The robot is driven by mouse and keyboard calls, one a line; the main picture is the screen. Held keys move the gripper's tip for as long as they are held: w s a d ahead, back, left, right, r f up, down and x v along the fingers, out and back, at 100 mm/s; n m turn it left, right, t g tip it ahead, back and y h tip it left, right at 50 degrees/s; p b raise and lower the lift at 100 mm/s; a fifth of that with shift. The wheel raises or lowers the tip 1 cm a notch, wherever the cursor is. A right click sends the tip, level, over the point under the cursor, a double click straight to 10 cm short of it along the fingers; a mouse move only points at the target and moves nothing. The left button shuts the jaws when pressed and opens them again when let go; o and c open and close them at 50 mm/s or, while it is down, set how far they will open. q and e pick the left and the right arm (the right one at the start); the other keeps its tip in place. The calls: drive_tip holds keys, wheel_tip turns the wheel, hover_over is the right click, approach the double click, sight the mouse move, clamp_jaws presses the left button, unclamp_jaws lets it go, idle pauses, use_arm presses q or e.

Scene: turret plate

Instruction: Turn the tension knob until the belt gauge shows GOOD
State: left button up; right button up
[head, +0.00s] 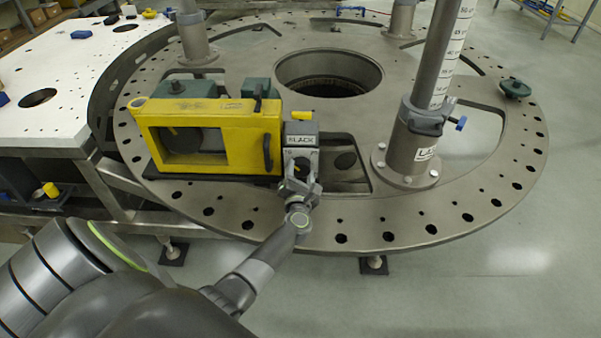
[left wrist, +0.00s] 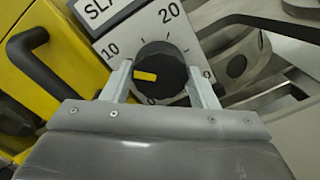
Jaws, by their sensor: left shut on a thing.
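The belt gauge (head: 300,140) is a sign on the right end of the yellow machine in the head view and reads SLACK. In the left wrist view only "SLA" of the sign (left wrist: 103,8) shows. Below it is the tension knob (left wrist: 163,68), black with a yellow pointer mark, on a pale dial with 10 and 20 legible. The pointer points left, a little below the 10. My left gripper (head: 299,184) is shut on the knob, one finger on each side of it in the left wrist view (left wrist: 162,85). My right gripper is out of view.
The yellow machine (head: 240,135) with a black handle stands left of the dial on the round grey turret plate (head: 440,215). A grey post (head: 440,80) with a scale and blue-knobbed clamp rises to the right. The plate has a large central hole and many rim holes.

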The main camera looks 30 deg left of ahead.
use_arm(q)
drive_tip(key=o, duration=1)
drive_tip(key=shift+c, duration=0.2)
drive_tip(key=shift+s+d+f, duration=0.1)
drive_tip(key=shift+s+d, duration=0.25)
drive_tip(key=shift+s, duration=0.2)
drive_tip(key=b+v, duration=0.2)
drive_tip(key=v, duration=1.3)
drive_tip(key=shift+s+b, duration=0.25)
drive_tip(key=shift+b, duration=0.1)
drive_tip(key=shift+s+d, duration=0.25)
drive_tip(key=shift+s, duration=0.05)
